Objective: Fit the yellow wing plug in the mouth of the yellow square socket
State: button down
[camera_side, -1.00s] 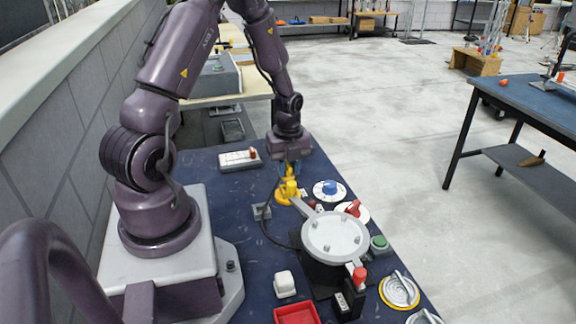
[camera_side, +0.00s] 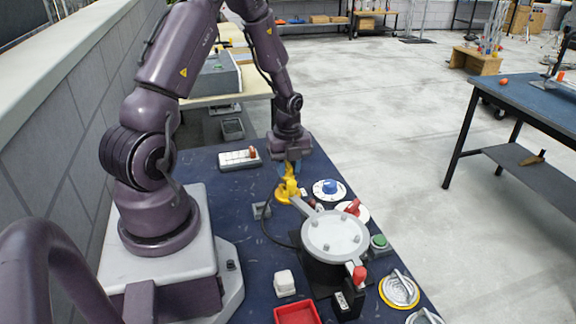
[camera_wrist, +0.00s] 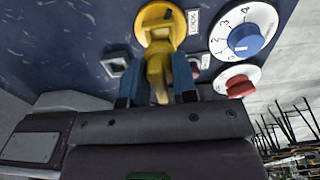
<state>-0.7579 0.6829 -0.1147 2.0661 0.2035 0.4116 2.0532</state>
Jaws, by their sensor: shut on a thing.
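The yellow wing plug (camera_wrist: 157,78) is gripped between the two blue fingers of my gripper (camera_wrist: 157,72) in the wrist view. The yellow square socket (camera_wrist: 152,18) is on the blue bench panel, with its round yellow flange showing behind the plug. The plug's far end overlaps the socket's mouth in this view, so I cannot tell how deep it sits. In the side view my gripper (camera_side: 289,170) points down above the yellow socket (camera_side: 283,196), with the plug (camera_side: 290,184) small and close against it.
A blue-knobbed dial (camera_side: 329,189) and a red-knobbed dial (camera_side: 355,209) stand close right of the socket. A grey round lidded vessel (camera_side: 335,236) is in front. A small grey square fitting (camera_side: 261,210) lies left, and a white switch box (camera_side: 240,158) is behind left.

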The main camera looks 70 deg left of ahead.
jog(key=shift+f, duration=1.35)
dwell(1.3)
jog(key=c, duration=0.5)
grip_release()
jog(key=shift+r, duration=3.75)
